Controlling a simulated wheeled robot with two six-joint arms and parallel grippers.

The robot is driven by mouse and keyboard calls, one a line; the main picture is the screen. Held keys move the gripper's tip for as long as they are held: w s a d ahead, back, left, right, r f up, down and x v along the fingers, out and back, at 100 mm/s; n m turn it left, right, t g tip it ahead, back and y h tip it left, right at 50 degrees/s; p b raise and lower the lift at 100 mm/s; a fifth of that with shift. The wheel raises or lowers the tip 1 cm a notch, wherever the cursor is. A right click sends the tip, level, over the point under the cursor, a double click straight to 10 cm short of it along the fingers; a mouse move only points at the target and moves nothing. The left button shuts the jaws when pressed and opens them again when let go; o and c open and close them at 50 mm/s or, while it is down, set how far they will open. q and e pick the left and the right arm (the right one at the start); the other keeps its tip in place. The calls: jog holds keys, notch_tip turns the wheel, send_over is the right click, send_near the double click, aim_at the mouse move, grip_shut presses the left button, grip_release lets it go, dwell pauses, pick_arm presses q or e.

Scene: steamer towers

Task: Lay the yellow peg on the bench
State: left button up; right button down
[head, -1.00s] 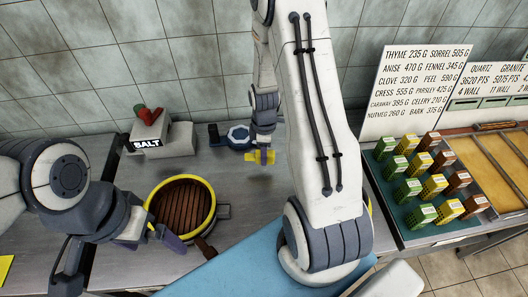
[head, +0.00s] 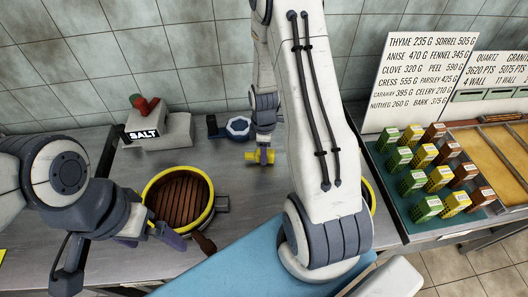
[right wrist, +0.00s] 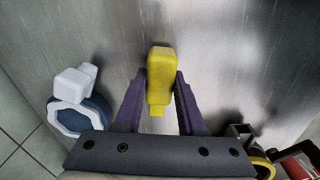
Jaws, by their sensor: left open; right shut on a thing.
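The yellow peg (head: 251,157) is in my right gripper (head: 262,150), low over or on the grey bench (head: 245,188). I cannot tell whether it touches the bench. In the right wrist view the peg (right wrist: 160,62) sits between the two dark fingers (right wrist: 161,80), which are shut on it. Part of the peg is hidden by the fingers. My left gripper (head: 157,235) is open and empty, at the near edge of a round brown basket with a yellow rim (head: 148,192).
A grey block marked SALT (head: 170,132) and a blue-and-white octagonal object (head: 238,127) stand near the wall. A green tray (head: 395,215) of small boxes and printed boards (head: 415,80) are at right. Bare bench lies between basket and peg.

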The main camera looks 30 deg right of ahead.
jog(key=shift+f+b, duration=0.3)
jog(key=shift+f, duration=0.15)
jog(key=shift+c, duration=2.1)
grip_release()
notch_tip(320, 180, up, 11)
jog(key=shift+f+b, duration=0.2)
jog(key=shift+b, duration=0.2)
